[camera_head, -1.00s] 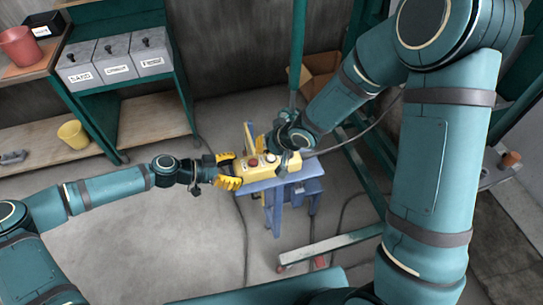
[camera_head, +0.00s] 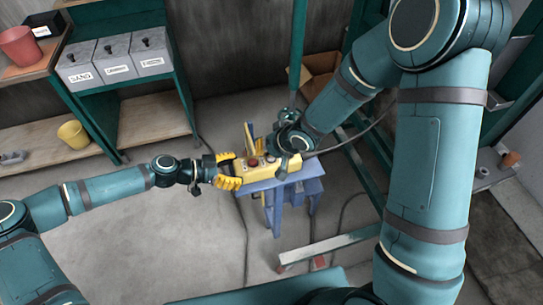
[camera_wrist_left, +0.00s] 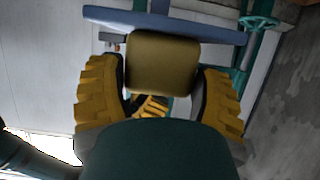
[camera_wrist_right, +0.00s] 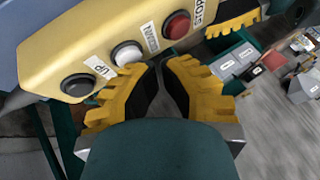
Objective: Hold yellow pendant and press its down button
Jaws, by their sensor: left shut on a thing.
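The yellow pendant (camera_head: 272,165) is above a small blue table in the head view. It fills the upper part of the right wrist view (camera_wrist_right: 100,45), with a black button (camera_wrist_right: 77,85) labelled UP, a white button (camera_wrist_right: 127,53) with a hard-to-read label, and a red button (camera_wrist_right: 177,24) labelled STOP. My left gripper (camera_head: 238,172) is shut on the pendant's left end; its yellow fingers flank that end in the left wrist view (camera_wrist_left: 163,75). My right gripper (camera_wrist_right: 162,66) has its fingertips together, close to the white button; I cannot tell whether they touch it.
The blue table (camera_head: 262,185) stands beneath the pendant. A green post (camera_head: 298,50) rises behind, and a metal beam (camera_head: 330,250) lies low in front. Shelves with grey bins (camera_head: 145,55) and a yellow bucket (camera_head: 73,134) stand at left. Cables cross the floor.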

